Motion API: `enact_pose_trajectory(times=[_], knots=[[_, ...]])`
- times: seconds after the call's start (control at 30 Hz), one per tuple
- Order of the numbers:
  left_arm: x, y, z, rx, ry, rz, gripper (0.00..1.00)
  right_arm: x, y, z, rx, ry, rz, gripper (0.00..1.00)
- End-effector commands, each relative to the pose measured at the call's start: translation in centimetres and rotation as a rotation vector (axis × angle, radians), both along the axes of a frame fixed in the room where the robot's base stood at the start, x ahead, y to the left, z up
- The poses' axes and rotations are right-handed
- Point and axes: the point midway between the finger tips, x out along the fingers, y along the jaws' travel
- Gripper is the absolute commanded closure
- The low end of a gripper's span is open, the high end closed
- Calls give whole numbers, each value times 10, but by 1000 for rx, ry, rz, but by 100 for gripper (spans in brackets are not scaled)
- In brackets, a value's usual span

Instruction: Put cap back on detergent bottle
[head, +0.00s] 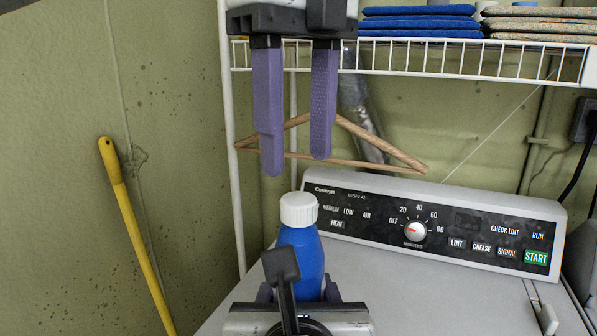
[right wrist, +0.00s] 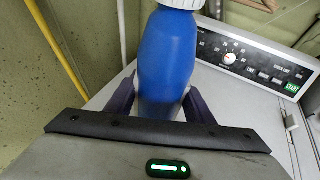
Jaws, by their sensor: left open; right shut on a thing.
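The blue detergent bottle (head: 309,255) stands upright at the front of the dryer top in the head view, with the white cap (head: 298,209) sitting on its mouth. I cannot tell how tightly the cap is seated. My right gripper (head: 295,293) is shut on the bottle's lower body; in the right wrist view its purple fingers (right wrist: 157,95) flank the blue bottle (right wrist: 167,55), and the cap (right wrist: 182,3) is cut off by the top edge. My left gripper (head: 296,165) is open and empty, pointing down above and a little behind the cap, apart from it.
The dryer (head: 440,285) has a black control panel (head: 425,228) at its back. A wire shelf (head: 470,58) with folded blue cloths (head: 418,22) and beige cloths (head: 540,22) is above. A wooden hanger (head: 375,140) hangs behind my left fingers. A yellow pole (head: 135,235) leans at left.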

Motion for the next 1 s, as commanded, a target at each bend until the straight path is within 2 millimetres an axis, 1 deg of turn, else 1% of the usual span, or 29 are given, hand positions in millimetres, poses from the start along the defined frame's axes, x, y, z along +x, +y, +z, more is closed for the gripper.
enact_pose_trajectory(times=[0.3,0.43,0.6,0.87,1.0], knots=[[-1,1,-41,-2,-5,-3,53,0,0,2,2,-4,0,100],[-1,0,-55,-2,-6,-2,53,0,0,2,2,-4,0,100],[-1,0,-62,-4,-7,-2,53,0,0,2,2,-4,0,100],[-1,0,-62,-4,-7,-2,53,0,0,2,2,-4,0,100],[-1,0,-62,-4,-7,-2,77,0,0,2,2,-4,0,100]])
